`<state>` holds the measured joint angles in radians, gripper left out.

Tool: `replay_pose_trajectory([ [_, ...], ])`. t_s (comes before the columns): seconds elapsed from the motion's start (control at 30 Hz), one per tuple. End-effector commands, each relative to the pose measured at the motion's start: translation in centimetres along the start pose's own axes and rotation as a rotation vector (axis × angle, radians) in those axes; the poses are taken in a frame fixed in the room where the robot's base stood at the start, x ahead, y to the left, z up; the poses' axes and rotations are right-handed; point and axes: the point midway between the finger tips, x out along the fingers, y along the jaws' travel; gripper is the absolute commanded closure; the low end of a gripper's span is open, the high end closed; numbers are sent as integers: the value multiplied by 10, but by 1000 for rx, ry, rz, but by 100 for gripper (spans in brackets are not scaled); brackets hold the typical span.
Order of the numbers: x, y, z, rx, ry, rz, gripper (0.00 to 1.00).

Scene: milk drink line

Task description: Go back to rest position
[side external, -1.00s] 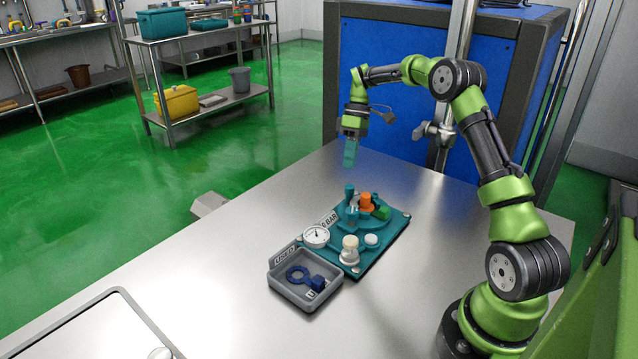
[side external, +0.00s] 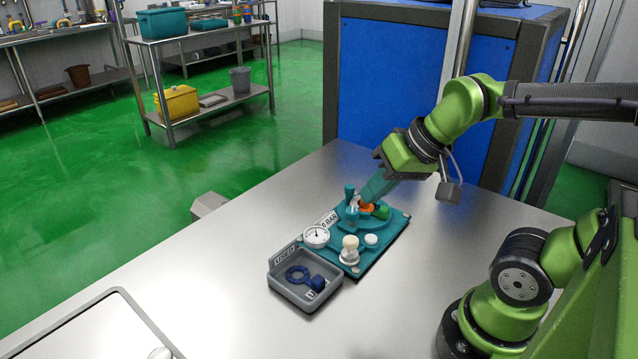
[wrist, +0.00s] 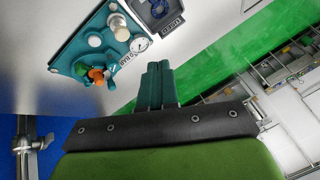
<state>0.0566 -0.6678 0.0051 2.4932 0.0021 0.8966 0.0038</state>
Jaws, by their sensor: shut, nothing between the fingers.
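My gripper (side external: 374,192) has teal fingers, angled down and left in the side view. There its tips overlap the orange knob (side external: 366,209) of the teal fixture (side external: 379,254). In the wrist view the fingers (wrist: 157,68) lie together with nothing between them, and the fixture (wrist: 72,58) stands off to their left, apart from them. Part of the orange knob is hidden behind the fingers in the side view.
A grey tray (side external: 287,291) marked USED sits beside the fixture with a dark blue ring-shaped part (side external: 298,274) in it. The steel table (side external: 215,290) is bare around them. A blue cabinet (side external: 385,80) and a steel post (side external: 459,45) stand behind the table.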

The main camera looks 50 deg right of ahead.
Motion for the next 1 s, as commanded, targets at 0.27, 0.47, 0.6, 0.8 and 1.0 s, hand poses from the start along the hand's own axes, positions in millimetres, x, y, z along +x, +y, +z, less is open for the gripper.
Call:
replay_pose_trajectory([
  [0.27, -16, -15, 5, -58, 47, -57, 100],
  [0.47, -16, -15, 4, -57, 47, -56, 100],
  [0.6, -16, -14, 4, -57, 47, -55, 100],
  [0.8, -16, -14, 4, -57, 47, -55, 100],
  [1.0, -16, -14, 4, -57, 47, -55, 100],
])
